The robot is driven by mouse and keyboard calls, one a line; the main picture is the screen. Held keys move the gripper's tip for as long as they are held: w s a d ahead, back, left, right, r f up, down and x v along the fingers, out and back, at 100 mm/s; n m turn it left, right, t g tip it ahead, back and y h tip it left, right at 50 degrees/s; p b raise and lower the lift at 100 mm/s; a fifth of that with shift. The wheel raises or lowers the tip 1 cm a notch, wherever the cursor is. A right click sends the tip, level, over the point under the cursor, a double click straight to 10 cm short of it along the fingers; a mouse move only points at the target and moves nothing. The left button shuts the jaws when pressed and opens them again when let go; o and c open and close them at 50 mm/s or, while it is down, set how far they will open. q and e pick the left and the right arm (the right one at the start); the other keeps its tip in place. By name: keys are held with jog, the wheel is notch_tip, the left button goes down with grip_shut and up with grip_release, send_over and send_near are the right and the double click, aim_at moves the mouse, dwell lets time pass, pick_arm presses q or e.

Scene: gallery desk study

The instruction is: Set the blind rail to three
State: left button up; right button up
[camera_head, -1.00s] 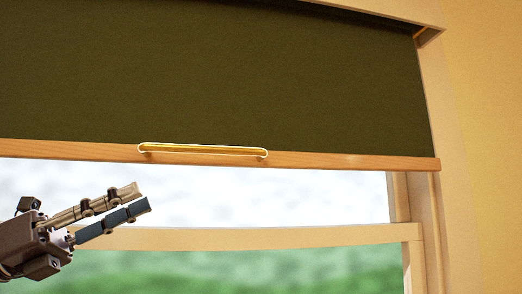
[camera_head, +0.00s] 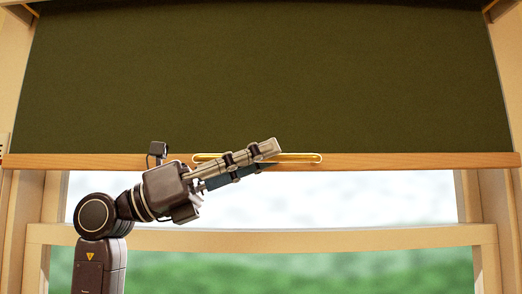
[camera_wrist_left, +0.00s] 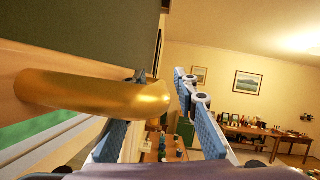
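The dark green blind (camera_head: 270,80) hangs over the upper window. Its wooden bottom rail (camera_head: 400,161) runs level across the view and carries a long brass handle (camera_head: 305,157). My left gripper (camera_head: 264,158) reaches up from the lower left, with its fingers over the middle of the handle and hiding part of it. In the left wrist view the handle (camera_wrist_left: 95,95) is close and large, crossing in front of one finger and ending near the other. The fingers stand apart; contact with the handle cannot be told. My right gripper is out of view.
Below the rail is bright window glass with a pale crossbar (camera_head: 350,239). A small pale strip (camera_head: 4,146) at the left frame edge has unreadable marks. The left wrist view shows a room behind, with a desk (camera_wrist_left: 265,133) and a framed picture (camera_wrist_left: 249,85).

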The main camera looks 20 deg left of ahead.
pick_arm(q)
jog(key=shift+a, duration=0.15)
jog(key=shift+c, duration=0.4)
grip_shut()
